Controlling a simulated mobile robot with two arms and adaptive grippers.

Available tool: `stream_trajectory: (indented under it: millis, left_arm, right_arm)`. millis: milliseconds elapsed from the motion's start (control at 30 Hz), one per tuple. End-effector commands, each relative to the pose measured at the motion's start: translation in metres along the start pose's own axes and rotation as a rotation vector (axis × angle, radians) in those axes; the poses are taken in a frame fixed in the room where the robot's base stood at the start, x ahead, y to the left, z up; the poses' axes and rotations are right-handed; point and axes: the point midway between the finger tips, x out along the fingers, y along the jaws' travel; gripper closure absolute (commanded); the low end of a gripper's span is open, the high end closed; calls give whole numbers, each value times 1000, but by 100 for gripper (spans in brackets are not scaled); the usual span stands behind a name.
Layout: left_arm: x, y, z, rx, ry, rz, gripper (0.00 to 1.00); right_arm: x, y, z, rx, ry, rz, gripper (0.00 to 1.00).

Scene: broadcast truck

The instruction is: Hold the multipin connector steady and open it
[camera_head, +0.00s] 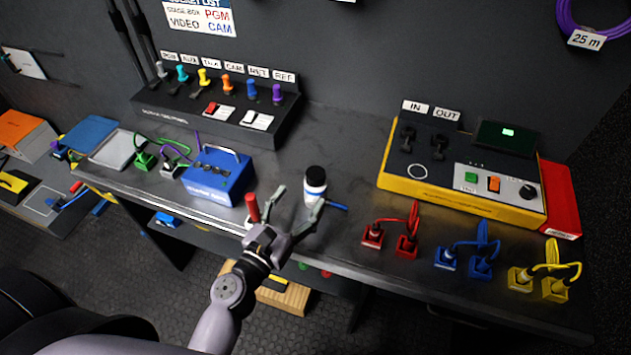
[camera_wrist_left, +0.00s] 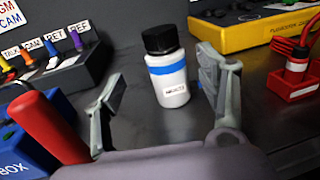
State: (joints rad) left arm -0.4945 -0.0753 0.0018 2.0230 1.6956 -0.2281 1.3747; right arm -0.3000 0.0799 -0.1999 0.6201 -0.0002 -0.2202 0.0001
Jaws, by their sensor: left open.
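A white cylinder with a black cap and a blue band (camera_head: 315,188) stands upright on the dark bench; I cannot tell whether it is the multipin connector. It also shows in the left wrist view (camera_wrist_left: 168,80), between and beyond my fingertips. My left gripper (camera_head: 298,203) is open with a finger to either side of it, and nothing is gripped. A red upright handle (camera_head: 252,208) is close to the left of my gripper and shows large in the left wrist view (camera_wrist_left: 42,120). My right gripper is not in view.
A blue box (camera_head: 218,177) stands left of the gripper. A yellow panel unit (camera_head: 415,187) is at the back right. Red (camera_head: 405,245), blue (camera_head: 447,257) and yellow (camera_head: 520,278) cable connectors sit along the front right edge. The bench behind the white cylinder is clear.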

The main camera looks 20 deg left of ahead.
Motion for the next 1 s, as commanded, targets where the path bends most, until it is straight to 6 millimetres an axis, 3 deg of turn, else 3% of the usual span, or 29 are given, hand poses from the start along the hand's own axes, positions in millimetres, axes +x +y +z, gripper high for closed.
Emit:
stream_trajectory:
  millis: [267,600,867,1000]
  left_arm:
    - [22,-1,1,-1,-1,0,34]
    - [66,-6,1,0,0,0,34]
    - [69,-6,0,0,1,0,34]
    - [69,-6,0,0,1,0,41]
  right_arm:
    - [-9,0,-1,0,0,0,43]
    - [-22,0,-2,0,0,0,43]
    - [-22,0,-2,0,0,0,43]
    - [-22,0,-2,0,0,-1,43]
